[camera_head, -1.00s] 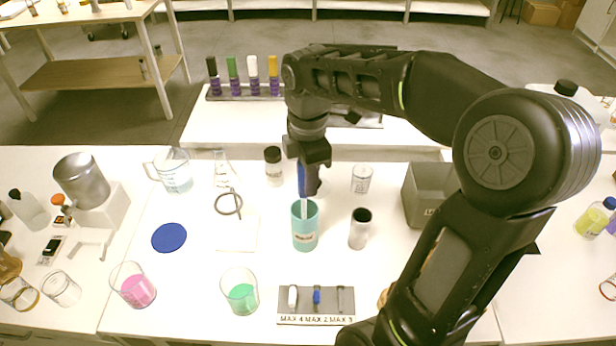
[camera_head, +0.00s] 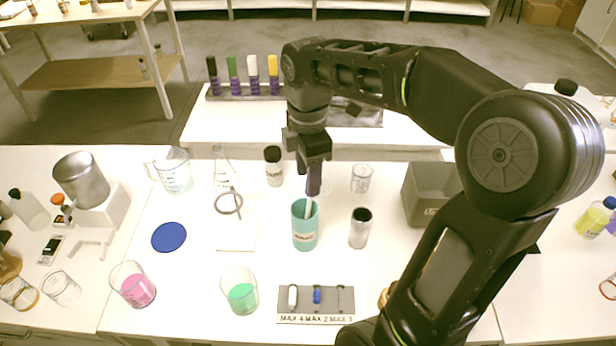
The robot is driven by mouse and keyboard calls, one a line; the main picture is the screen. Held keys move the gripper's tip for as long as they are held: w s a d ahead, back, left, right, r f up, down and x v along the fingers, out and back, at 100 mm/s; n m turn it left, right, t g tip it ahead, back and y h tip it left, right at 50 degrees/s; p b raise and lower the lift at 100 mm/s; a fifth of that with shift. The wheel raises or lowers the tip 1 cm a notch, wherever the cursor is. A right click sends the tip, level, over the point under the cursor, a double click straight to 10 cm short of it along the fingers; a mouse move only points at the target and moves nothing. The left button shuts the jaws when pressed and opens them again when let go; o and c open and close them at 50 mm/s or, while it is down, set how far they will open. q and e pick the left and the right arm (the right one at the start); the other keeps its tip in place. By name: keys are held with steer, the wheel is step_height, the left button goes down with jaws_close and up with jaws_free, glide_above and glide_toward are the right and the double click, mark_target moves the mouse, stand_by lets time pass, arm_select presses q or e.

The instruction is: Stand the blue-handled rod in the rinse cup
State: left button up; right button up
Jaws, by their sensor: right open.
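The teal rinse cup (camera_head: 305,232) stands upright on the middle of the white table. The pale shaft of the rod (camera_head: 308,208) shows at the cup's mouth, its lower end inside the cup and hidden by the wall. The rod leans a little to the right. Its blue handle is hidden, or cannot be told apart from the dark finger in front of it. My right gripper (camera_head: 307,174) is open, just above the cup, with its fingers around or in front of the upper rod. My left gripper is not in view.
A grey stand labelled MAX (camera_head: 316,318) lies in front of the cup. A dark-topped jar (camera_head: 359,230) stands close on the right, a grey bin (camera_head: 428,196) beyond it. A green-liquid beaker (camera_head: 240,292) is front left. A notepad (camera_head: 237,235) lies left of the cup.

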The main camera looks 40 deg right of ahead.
step_height(320, 180, up, 6)
steer(key=p, duration=0.1)
steer(key=shift+r, duration=0.25)
stand_by(1.3)
